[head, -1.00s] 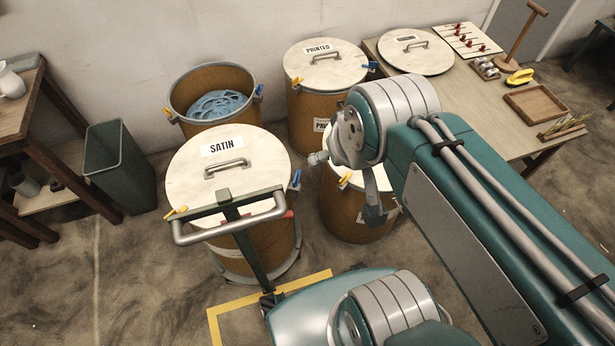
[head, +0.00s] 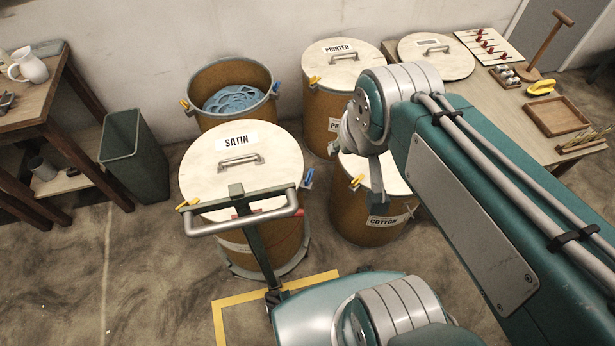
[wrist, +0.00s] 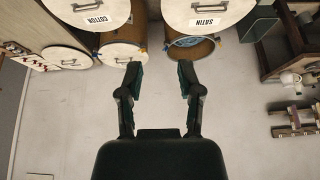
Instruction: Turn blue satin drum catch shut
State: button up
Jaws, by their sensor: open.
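The satin drum has a pale round lid (head: 240,180) marked SATIN, with a grey handle, and stands at the centre-left in the head view. Its blue catch (head: 307,178) is at the lid's right edge and sticks up and outward from the rim. The wrist view shows the satin lid (wrist: 205,9) upside down at the top. My gripper (wrist: 159,80) is open and empty there, its two fingers apart from the drums.
A cotton drum (head: 365,222) stands right of the satin drum, partly behind my arm. A printed drum (head: 338,65) and an open drum with blue contents (head: 236,98) stand behind. A trolley handle (head: 242,221) crosses the satin drum's front. A bin (head: 132,157) stands left.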

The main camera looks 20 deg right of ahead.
jog(key=w+f+m+g, duration=0.2)
jog(key=w+f, duration=0.2)
jog(key=w, duration=0.4)
jog(key=m+g, duration=0.3)
jog(key=m, duration=0.1)
send_over(307, 178)
notch_tip(307, 178, down, 26)
notch_tip(307, 178, down, 12)
jog(key=shift+r, duration=0.25)
grip_shut()
